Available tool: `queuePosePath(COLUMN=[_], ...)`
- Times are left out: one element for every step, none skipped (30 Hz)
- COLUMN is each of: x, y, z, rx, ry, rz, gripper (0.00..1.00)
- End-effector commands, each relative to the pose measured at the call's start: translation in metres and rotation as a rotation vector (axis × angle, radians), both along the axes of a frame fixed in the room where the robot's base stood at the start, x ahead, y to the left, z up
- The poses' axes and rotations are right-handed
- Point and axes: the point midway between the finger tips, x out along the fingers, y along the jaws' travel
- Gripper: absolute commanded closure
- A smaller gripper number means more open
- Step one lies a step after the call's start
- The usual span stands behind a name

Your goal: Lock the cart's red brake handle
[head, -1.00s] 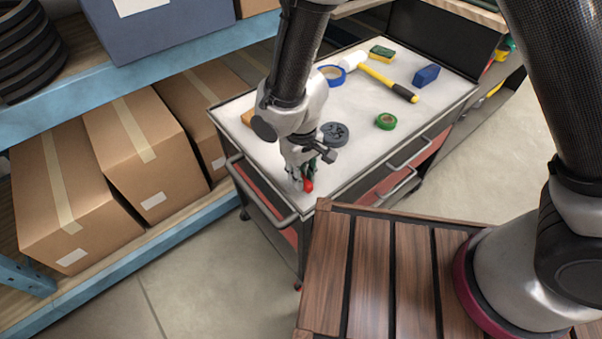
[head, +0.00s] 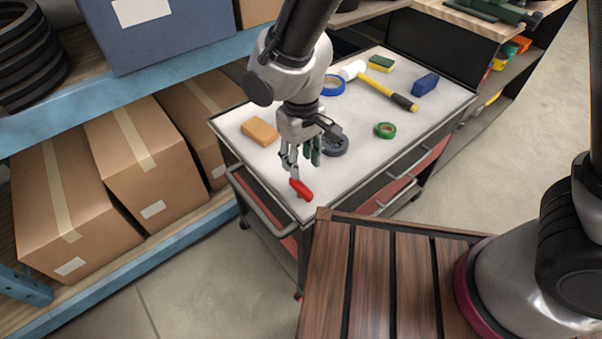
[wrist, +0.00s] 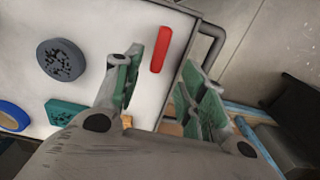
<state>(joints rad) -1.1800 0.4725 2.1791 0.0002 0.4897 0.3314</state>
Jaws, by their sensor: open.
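The cart (head: 232,125) has a pale top and dark sides. Its red brake handle (head: 301,188) lies along the near left corner of the top, fully showing as a short red bar. My gripper (head: 304,166) is open and empty just above and behind the handle, fingers pointing down. In the wrist view the handle (wrist: 160,49) shows beyond the green-padded fingers of my gripper (wrist: 175,52), nearer the left one. No contact with the handle is clear in either view.
On the cart top are an orange-brown block (head: 259,131), grey disc (head: 335,145), green tape (head: 385,130), blue tape (head: 333,86), hammer (head: 385,86), blue block (head: 425,84) and sponge (head: 381,63). A shelf with cartons (head: 144,150) stands left. Floor (head: 200,280) shows between.

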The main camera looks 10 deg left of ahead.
Motion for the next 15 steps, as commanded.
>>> queuePosePath(x=[0.001, 0.000, 0.000, 0.000, 0.000, 0.000, 0.000, 0.000, 0.000, 0.000, 0.000, 0.000, 0.000, 0.000, 0.000], y=[0.001, 0.001, 0.001, 0.001, 0.000, 0.000, 0.000, 0.000, 0.000, 0.000, 0.000, 0.000, 0.000, 0.000, 0.000], z=[0.009, 0.014, 0.018, 0.021, 0.024, 0.026, 0.027, 0.028, 0.029, 0.029, 0.029, 0.029, 0.029, 0.029, 0.029], rx=[0.004, 0.003, 0.003, 0.002, 0.001, 0.001, 0.001, 0.000, 0.000, 0.000, 0.000, -0.001, -0.001, -0.001, -0.001], ry=[-0.002, -0.001, -0.001, -0.001, -0.001, -0.001, -0.001, 0.000, 0.000, 0.000, 0.000, 0.001, 0.001, 0.001, 0.001], rz=[0.000, 0.000, 0.000, 0.000, 0.000, 0.000, 0.000, 0.000, 0.000, 0.000, 0.000, 0.000, 0.000, 0.000, 0.000], gripper=[0.59, 0.59, 0.59, 0.59, 0.59, 0.59, 0.59, 0.59, 0.59, 0.59, 0.59, 0.59, 0.59, 0.59, 0.59])
